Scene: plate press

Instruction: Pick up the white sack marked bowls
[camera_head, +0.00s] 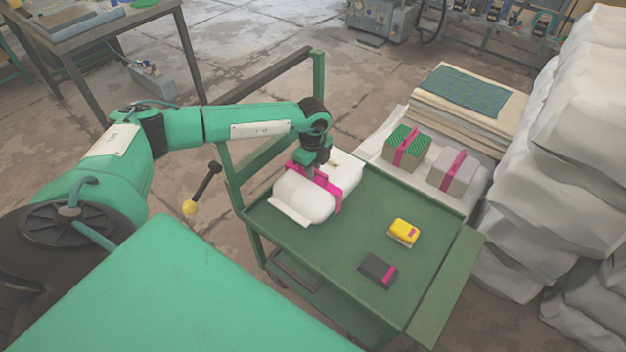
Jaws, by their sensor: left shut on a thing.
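A white sack (299,199) with a pink strap lies at the left end of the green cart top (345,250). Any marking on it is too small to read. A second white shape (343,172) lies just behind it; I cannot tell whether it is part of the same sack. My left gripper (311,174) points down onto the top of the sack and is shut on its pink strap. The fingertips are partly hidden by the wrist. The sack seems to rest on the cart. My right gripper is not in view.
A yellow block (404,232) and a dark grey block (378,270) lie on the cart's right half. Behind the cart, a green-striped bundle (407,147) and a grey bundle (453,171) have pink straps. White sacks (580,170) are piled high at right. The cart has a raised handle frame.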

